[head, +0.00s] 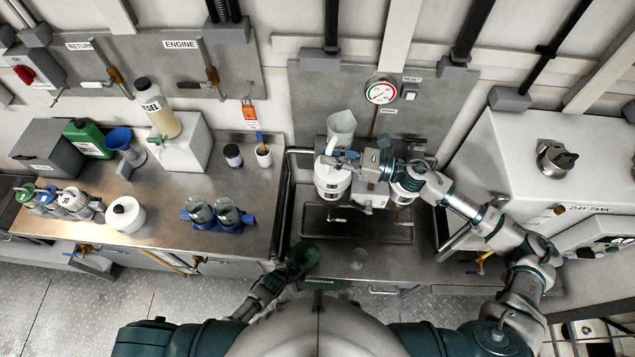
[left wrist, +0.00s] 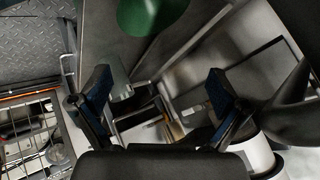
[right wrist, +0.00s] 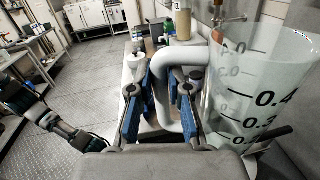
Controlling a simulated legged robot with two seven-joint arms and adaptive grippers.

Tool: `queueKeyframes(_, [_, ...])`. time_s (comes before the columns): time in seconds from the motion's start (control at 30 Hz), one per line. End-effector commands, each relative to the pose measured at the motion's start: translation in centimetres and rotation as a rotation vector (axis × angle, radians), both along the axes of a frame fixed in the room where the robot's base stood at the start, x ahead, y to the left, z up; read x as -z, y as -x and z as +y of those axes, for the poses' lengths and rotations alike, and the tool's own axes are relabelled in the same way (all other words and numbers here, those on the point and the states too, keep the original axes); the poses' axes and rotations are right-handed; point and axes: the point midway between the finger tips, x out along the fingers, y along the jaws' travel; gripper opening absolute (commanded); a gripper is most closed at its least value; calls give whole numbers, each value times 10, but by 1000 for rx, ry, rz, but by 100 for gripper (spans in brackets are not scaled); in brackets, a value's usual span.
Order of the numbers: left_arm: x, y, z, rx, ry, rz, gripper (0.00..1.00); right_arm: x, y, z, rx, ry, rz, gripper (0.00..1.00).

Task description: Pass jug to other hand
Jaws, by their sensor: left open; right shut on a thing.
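The jug (head: 341,125) is translucent with black scale marks and a white handle. It is raised in front of the back panel in the head view and fills the right side of the right wrist view (right wrist: 262,95). My right gripper (head: 346,160) is shut on the jug's handle (right wrist: 188,58), its blue-padded fingers on either side of it. My left gripper (head: 290,268) is low, near the counter's front edge, well apart from the jug. In the left wrist view its fingers (left wrist: 160,92) are spread with nothing between them.
White canisters (head: 332,182) stand under the jug. A blue holder with glass vessels (head: 217,217) is on the left counter. A pressure gauge (head: 381,91) is on the back panel.

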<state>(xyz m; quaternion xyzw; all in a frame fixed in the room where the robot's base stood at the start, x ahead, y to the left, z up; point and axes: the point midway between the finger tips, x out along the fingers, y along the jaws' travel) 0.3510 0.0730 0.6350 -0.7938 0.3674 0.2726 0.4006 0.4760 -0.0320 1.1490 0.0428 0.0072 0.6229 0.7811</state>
Motion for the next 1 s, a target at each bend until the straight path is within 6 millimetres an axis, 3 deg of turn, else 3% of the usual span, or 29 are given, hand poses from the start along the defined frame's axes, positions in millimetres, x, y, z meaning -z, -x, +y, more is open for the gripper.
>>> queueKeyframes(0.03, [-26,-13,-20,78,-2,-67,99,0,0,0,0,0,0,0])
queueKeyframes(0.2, [-115,-33,-84,364,-61,-323,99,0,0,0,0,0,-1,0])
queueKeyframes(0.4, [-242,-71,-95,757,-609,-843,99,0,0,0,0,0,-1,0])
queueKeyframes(0.6, [-364,-80,-88,939,-1223,-1228,99,0,0,0,0,0,-1,0])
queueKeyframes(0.7, [-410,-77,-81,963,-1479,-1332,99,0,1,0,0,0,-1,0])
queueKeyframes(0.8, [-444,-72,-75,962,-1668,-1389,99,0,0,0,0,0,-1,0])
queueKeyframes(1.0, [-472,-70,-70,953,-1836,-1420,99,0,0,0,1,0,-1,0])
